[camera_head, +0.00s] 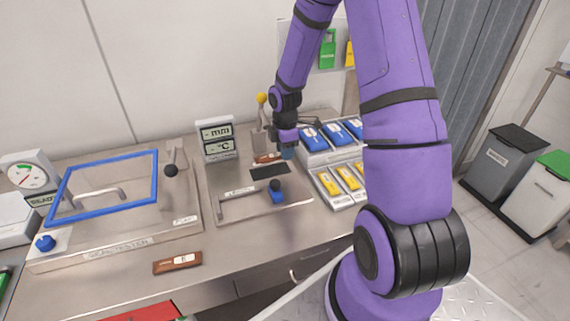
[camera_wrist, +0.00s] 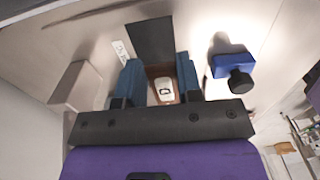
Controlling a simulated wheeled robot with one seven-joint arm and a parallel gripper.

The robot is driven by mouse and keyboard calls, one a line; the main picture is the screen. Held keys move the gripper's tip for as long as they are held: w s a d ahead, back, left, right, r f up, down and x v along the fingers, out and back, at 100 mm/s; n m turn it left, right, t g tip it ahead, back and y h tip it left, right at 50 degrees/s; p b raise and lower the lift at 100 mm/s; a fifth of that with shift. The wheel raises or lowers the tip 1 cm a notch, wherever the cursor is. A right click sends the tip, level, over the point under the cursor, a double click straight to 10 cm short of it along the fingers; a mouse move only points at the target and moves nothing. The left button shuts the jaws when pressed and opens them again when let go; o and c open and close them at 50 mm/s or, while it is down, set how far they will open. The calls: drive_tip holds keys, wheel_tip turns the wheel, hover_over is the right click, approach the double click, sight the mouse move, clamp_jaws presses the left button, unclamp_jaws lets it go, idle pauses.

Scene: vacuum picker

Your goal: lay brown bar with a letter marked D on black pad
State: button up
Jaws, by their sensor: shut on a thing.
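My gripper (camera_wrist: 160,84) is shut on a brown bar (camera_wrist: 154,72), seen between its two blue fingers in the wrist view. A white label on the bar carries a dark letter that looks like a D. The bar (camera_head: 267,158) also shows in the head view, just behind the black pad (camera_head: 270,172). The pad also shows in the wrist view (camera_wrist: 150,40), close beyond the fingertips. My gripper (camera_head: 287,152) is at the pad's back right. I cannot tell whether the bar touches the surface below.
A second brown bar (camera_head: 178,262) lies at the table's front. A blue knob (camera_head: 277,192) stands in front of the pad, also in the wrist view (camera_wrist: 233,68). A display (camera_head: 216,138) stands behind left. Trays of blue boxes (camera_head: 335,133) and yellow boxes (camera_head: 340,179) are at right.

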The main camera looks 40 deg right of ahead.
sight(285, 170)
drive_tip(key=shift+f, duration=2.8)
drive_tip(key=shift+f, duration=0.1)
drive_tip(key=o, duration=0.9)
